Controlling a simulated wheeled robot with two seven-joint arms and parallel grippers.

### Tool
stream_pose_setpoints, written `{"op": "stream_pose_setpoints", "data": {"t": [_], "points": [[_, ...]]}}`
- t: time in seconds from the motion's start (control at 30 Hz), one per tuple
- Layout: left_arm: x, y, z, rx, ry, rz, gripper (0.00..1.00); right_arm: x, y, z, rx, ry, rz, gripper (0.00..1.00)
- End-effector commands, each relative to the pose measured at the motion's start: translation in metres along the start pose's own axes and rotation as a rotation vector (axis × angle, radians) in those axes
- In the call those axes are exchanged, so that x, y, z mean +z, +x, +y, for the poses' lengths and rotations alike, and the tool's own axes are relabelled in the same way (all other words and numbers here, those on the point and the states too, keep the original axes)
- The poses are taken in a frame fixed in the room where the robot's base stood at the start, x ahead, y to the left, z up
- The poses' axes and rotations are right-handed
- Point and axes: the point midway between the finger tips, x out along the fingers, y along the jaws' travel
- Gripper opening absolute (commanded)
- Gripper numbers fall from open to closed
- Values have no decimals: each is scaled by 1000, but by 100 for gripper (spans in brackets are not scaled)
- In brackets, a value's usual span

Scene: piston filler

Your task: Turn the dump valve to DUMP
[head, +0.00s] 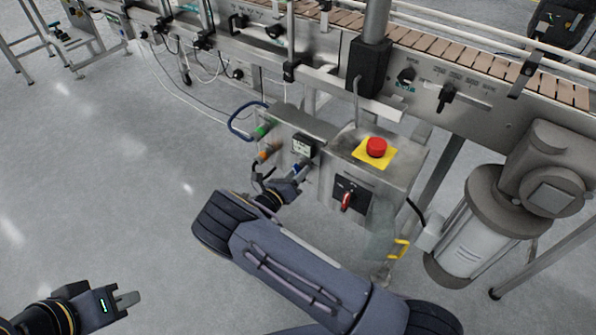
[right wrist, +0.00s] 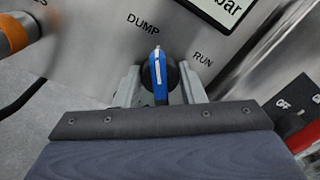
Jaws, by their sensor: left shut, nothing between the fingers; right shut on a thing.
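The dump valve's blue handle (right wrist: 160,80) sits on a dark round base on the steel panel, under the printed words DUMP and RUN. Its white line points up the picture between the two words, nearer DUMP. My right gripper (right wrist: 161,92) is shut on the handle, one finger on each side. In the head view my right gripper (head: 297,178) is at the front of the control box, below the small display, and mostly hides the handle. My left gripper (head: 126,299) is shut and empty, low over the floor at the lower left.
Right of the valve are a red rotary switch (head: 346,202) and a red emergency button (head: 376,147) on a yellow plate. Orange (head: 268,152) and green (head: 264,130) fittings are to its left. A motor (head: 480,225) stands far right. Floor at left is clear.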

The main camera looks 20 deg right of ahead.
Motion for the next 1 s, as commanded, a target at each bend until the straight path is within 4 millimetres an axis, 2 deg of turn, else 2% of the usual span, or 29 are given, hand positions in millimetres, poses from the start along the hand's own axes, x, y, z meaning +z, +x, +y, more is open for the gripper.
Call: {"op": "stream_pose_setpoints", "data": {"t": [0.4, 0.93, 0.97, 1.0], "points": [[-2, -4, 2, 0, 0, 0, 0, -1, -1, 1, 2, -177, 1, 13], [-2, -4, 2, 0, 0, 0, 0, -1, -1, 1, 2, -199, 1, 13], [-2, -4, 2, 0, 0, 0, 0, -1, -1, 1, 2, -199, 1, 39], [-2, -4, 2, 0, 0, 0, 0, -1, -1, 1, 2, -198, 1, 44]]}}
